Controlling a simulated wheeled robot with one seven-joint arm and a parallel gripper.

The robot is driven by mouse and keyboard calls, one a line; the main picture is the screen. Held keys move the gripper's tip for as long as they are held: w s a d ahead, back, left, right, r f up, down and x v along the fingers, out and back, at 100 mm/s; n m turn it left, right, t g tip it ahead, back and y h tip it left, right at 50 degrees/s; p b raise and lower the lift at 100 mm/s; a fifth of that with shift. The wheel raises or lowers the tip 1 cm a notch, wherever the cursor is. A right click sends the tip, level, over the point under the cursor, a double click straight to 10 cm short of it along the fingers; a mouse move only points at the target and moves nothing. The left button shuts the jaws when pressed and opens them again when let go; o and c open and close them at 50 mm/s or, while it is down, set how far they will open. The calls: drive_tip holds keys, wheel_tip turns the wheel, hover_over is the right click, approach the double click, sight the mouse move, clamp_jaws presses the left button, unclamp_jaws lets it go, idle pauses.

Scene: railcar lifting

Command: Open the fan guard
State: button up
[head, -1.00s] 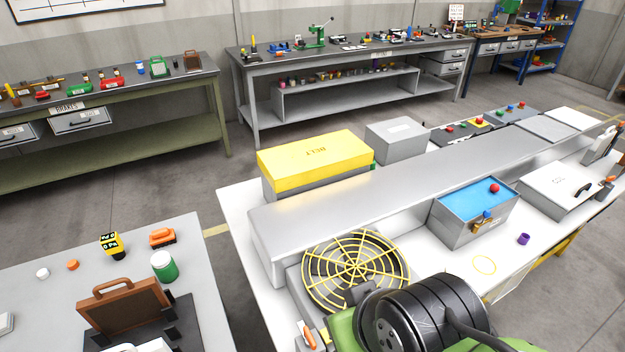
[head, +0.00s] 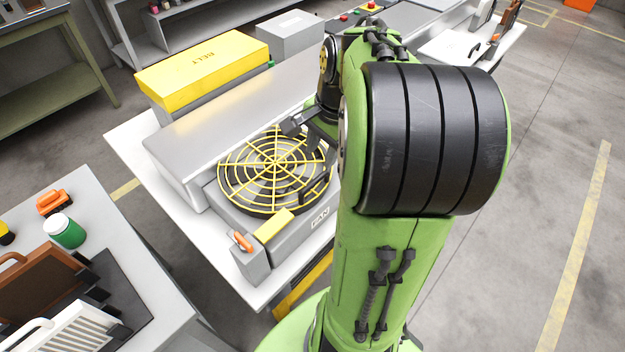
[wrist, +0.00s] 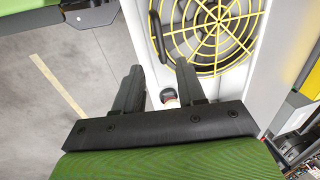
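The fan guard (head: 250,172), a round yellow grille of rings and spokes, lies flat over the dark fan on a grey housing (head: 290,238) labelled FAN. A black bar handle (head: 316,183) sits at the guard's right edge. The guard and handle (wrist: 158,38) also show in the wrist view. My gripper (head: 303,134) is by the guard's upper right edge, partly hidden by my arm. In the wrist view my gripper (wrist: 160,80) has its two fingers apart, the handle lying beyond them. I cannot tell whether the fingers touch the guard.
An orange-handled part (head: 242,241) stands on a small grey block, beside a yellow block (head: 274,224) at the housing's front. A long metal cover (head: 215,120) runs behind the fan. A yellow BELT box (head: 203,70) stands further back. A side table (head: 130,240) is at left.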

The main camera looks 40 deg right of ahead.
sight(314, 182)
drive_tip(key=f+b, duration=0.1)
drive_tip(key=f, duration=0.2)
drive_tip(key=w+f+b, duration=0.1)
drive_tip(key=f, duration=0.3)
drive_tip(key=w+f+b, duration=0.1)
drive_tip(key=f, duration=0.2)
drive_tip(key=shift+f, duration=0.4)
clamp_jaws()
